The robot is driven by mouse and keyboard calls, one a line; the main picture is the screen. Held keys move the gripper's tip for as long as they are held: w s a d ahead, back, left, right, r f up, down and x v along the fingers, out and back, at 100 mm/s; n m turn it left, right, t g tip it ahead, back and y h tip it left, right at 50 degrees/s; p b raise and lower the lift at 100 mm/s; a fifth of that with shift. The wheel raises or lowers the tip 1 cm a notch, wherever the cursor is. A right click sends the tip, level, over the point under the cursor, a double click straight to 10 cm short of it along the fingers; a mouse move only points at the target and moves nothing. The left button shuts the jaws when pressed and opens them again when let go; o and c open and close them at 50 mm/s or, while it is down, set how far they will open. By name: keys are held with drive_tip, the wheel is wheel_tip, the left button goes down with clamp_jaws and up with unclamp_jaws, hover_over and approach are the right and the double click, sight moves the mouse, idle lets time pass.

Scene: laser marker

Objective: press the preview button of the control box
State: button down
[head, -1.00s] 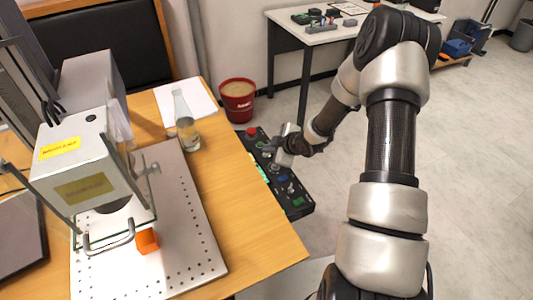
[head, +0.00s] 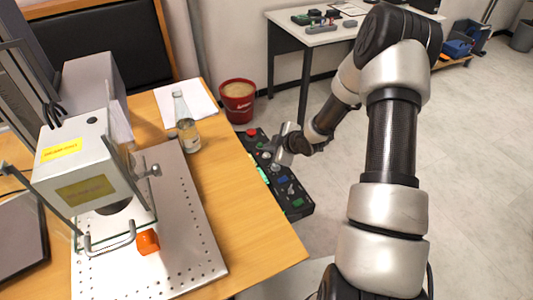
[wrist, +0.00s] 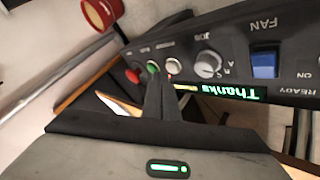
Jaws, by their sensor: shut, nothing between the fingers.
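The black control box (head: 293,196) is at the right edge of the wooden table in the head view. In the wrist view, the control box (wrist: 232,38) runs across the top, with a red button (wrist: 133,75), a green button (wrist: 152,67), a white button (wrist: 173,66), a grey knob (wrist: 208,64) and a blue fan switch (wrist: 264,65). The labels by the buttons are too small to read. My gripper (wrist: 160,82) is shut and empty, its tips close to the green and white buttons. I cannot tell whether they touch. My gripper (head: 278,156) hides part of the box in the head view.
The laser marker (head: 75,165) stands left over a perforated plate (head: 190,235) with an orange block (head: 148,242). A red bucket (head: 238,108) stands beyond the table. A green-lit display (wrist: 228,91) reads "Thanks".

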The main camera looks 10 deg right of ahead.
drive_tip(key=shift+r+p, duration=2.05)
drive_tip(key=shift+r, duration=0.9)
